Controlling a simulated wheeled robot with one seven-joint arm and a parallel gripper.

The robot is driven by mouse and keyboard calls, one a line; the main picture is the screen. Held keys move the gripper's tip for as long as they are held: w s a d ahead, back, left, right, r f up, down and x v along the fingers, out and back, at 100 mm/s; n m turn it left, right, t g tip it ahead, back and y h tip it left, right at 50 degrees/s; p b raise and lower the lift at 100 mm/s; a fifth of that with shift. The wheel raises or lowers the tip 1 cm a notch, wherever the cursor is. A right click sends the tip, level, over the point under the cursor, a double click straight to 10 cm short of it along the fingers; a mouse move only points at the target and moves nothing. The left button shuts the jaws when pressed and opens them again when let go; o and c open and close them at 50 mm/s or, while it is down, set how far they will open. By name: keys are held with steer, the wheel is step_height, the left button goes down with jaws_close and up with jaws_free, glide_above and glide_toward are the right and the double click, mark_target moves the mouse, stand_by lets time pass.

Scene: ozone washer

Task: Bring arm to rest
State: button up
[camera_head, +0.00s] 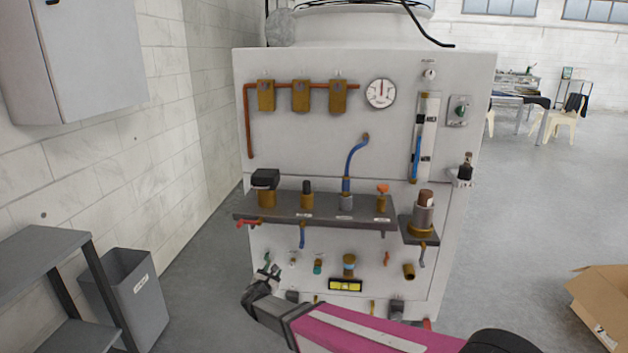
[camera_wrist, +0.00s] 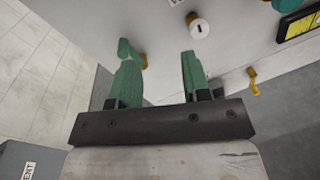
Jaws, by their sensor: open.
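My gripper (camera_head: 267,276) is in front of the lower left of the white washer panel (camera_head: 300,130). In the wrist view my gripper (camera_wrist: 158,70) is open, with its two green fingers apart and nothing between them. A small green-handled valve (camera_wrist: 126,48) shows just beyond the left finger, and I cannot tell whether they touch. My magenta arm stretches from the lower right of the head view to the gripper.
A grey shelf unit (camera_head: 45,258) and a grey bin (camera_head: 132,300) stand at left. A grey wall cabinet (camera_head: 75,55) hangs above. A cardboard box (camera_head: 600,300) lies on the right floor. Valves on a dark ledge (camera_head: 320,212) jut from the panel.

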steer(key=s+d+r+m+g+h, duration=0.1)
steer(key=d+m+g+h, duration=0.2)
steer(key=d+m+g, duration=0.7)
steer(key=s+d+r+m+h, duration=0.15)
steer(key=d+m, duration=0.35)
steer(key=d, duration=1.2)
steer(key=s+d+r+m+g+y, duration=0.2)
steer(key=s+d+m+g+y, duration=0.1)
steer(key=s+d+m, duration=0.3)
steer(key=s+d+r+m+g+y, duration=0.2)
steer(key=s+d+m+y, duration=0.3)
steer(key=m, duration=0.4)
steer(key=shift+s+d+r+g, duration=0.4)
steer(key=shift+s+d+g, duration=0.4)
steer(key=shift+s+g, duration=0.1)
steer(key=shift+a, duration=0.1)
